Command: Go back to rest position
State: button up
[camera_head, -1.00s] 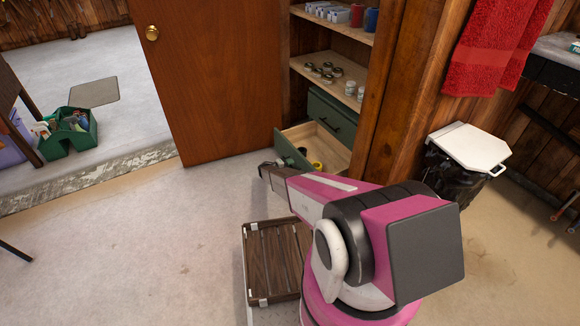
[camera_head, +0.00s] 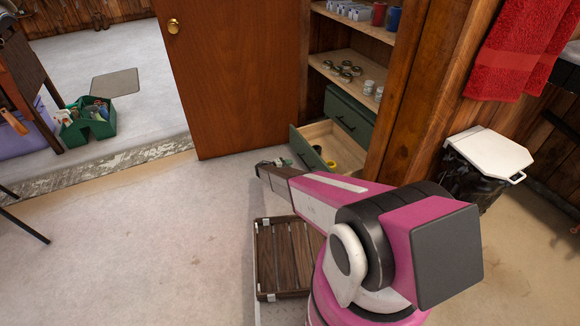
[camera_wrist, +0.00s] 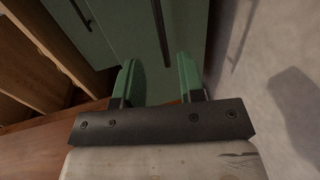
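My arm reaches forward across the middle of the head view, and my gripper (camera_head: 284,163) is at its far end, low in front of the open drawer (camera_head: 328,143). In the wrist view my gripper (camera_wrist: 158,82) has two green fingers held apart, with nothing seen between them. A green drawer front (camera_wrist: 115,30) with a dark handle lies beyond the fingers. The drawer stands pulled out under a second, shut green drawer (camera_head: 351,116). A yellow item and a dark item lie inside it; their details are too small to tell.
A slatted brown crate (camera_head: 266,267) is beside my arm. A brown door (camera_head: 235,80) stands left of the shelves (camera_head: 345,77), which hold jars and cups. A lidded bin (camera_head: 490,155) is at right, a green caddy (camera_head: 88,128) at far left.

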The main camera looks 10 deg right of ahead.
jog(key=s+d+r+m+g+y, duration=0.2)
jog(key=s+d+r+g+y, duration=0.15)
jog(key=s+r, duration=0.7)
jog(key=s+d+r+m+g+y, duration=0.15)
jog(key=s+d+r, duration=0.35)
jog(key=s+r, duration=0.5)
jog(key=s+a+r+y, duration=0.3)
jog(key=s+r+y, duration=0.6)
jog(key=s+r, duration=1.1)
jog(key=shift+y, duration=0.4)
jog(key=shift+f+m, duration=0.1)
jog(key=shift+m, duration=0.15)
